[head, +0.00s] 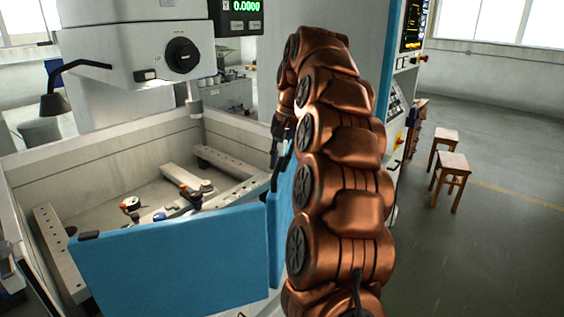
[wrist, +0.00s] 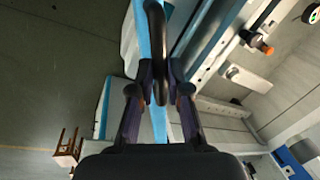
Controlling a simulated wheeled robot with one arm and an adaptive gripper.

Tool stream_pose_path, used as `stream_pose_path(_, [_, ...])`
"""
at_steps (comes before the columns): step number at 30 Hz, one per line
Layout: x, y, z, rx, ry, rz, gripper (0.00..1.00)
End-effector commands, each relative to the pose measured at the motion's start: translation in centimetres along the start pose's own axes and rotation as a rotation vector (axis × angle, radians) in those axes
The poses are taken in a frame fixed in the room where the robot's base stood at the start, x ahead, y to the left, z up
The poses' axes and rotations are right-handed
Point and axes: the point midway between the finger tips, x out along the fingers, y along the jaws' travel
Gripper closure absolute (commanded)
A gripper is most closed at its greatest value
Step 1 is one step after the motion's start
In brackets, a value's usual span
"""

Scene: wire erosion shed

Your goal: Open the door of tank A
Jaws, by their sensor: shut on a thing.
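The tank is a pale open-topped basin with a blue front panel (head: 170,262) in the head view. A second, narrower blue panel (head: 285,208) stands at its right corner, partly hidden by my copper arm. In the wrist view, my gripper (wrist: 160,88) is shut on a black bar handle (wrist: 154,25) beside a blue panel edge (wrist: 160,122). In the head view, my gripper (head: 279,160) shows dark above the right corner, mostly hidden by my arm. I see no letter naming the tank, and cannot tell how far its door stands open.
Clamp rails (head: 232,162) and small fixtures (head: 190,196) lie inside the tank. A machine head (head: 140,48) hangs above it. A control cabinet (head: 400,95) stands behind my arm. Two wooden stools (head: 452,165) stand on otherwise open floor at the right.

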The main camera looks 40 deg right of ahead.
Motion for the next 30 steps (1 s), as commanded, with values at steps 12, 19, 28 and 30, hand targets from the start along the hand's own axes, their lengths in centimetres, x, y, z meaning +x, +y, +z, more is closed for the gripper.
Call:
stream_pose_path(12, [-0.24,-0.03,-0.61,-0.043,-0.001,-0.002,1.0])
stream_pose_path(19, [-0.25,0.01,-0.62,-0.042,-0.001,-0.003,1.0])
stream_pose_path(28, [-0.16,0.14,-0.61,-0.039,-0.004,-0.002,0.59])
stream_pose_path(30, [-0.15,0.16,-0.61,-0.039,-0.004,-0.001,0.59])
